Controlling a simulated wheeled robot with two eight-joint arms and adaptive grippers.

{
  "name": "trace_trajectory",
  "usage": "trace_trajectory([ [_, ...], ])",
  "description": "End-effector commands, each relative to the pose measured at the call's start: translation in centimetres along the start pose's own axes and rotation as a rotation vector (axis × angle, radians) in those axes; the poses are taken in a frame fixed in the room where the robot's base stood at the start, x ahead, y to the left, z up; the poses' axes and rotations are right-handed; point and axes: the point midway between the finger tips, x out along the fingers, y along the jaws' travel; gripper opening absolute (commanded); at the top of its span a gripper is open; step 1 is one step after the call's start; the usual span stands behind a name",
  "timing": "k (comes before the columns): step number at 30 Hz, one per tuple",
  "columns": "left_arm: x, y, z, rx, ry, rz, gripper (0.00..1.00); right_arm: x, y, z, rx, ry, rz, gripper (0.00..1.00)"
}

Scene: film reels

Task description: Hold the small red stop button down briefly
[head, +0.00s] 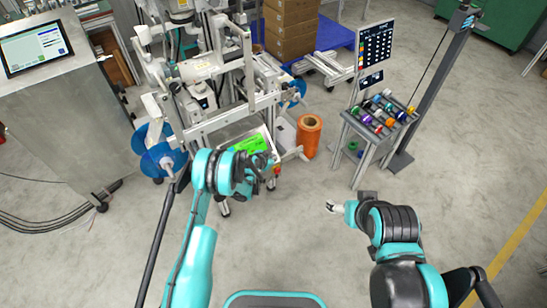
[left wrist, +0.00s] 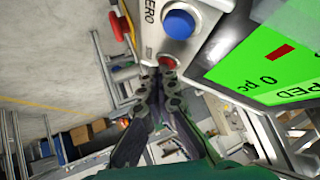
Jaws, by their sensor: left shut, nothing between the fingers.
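The small red stop button (left wrist: 167,62) sits below a larger blue button (left wrist: 179,24) on a pale control panel in the left wrist view. My left gripper (left wrist: 158,76) is shut and empty, its fingertips at the red button and overlapping its lower edge. I cannot tell whether they press it or stop just short. In the head view my left gripper (head: 268,174) is beside the green screen (head: 250,144), near the panel's right end. My right gripper (head: 333,207) hangs over bare floor, away from the machine; its finger opening is too small to read.
The green screen (left wrist: 270,68) beside the buttons reads "0 pc" and ends in "PED". Blue reels (head: 160,160) are on the machine's left. An orange roll (head: 309,135) stands to its right. A rack of coloured spools (head: 382,118) stands further right. Floor between is clear.

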Motion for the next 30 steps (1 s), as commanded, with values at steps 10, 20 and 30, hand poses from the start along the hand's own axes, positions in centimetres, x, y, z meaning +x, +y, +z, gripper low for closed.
trace_trajectory([
  [10,-0.9,0.7,-0.7,0.000,0.000,0.000,0.00,-0.2,0.0,-0.1,0.000,0.000,0.000,0.71],
  [20,-1.2,0.9,-0.9,0.000,0.000,0.000,0.00,-0.2,0.0,-0.1,0.000,0.000,0.000,0.71],
  [30,-2.4,1.8,-1.8,0.001,0.000,0.001,0.00,-0.6,0.0,-0.4,0.000,0.000,0.000,0.71],
])
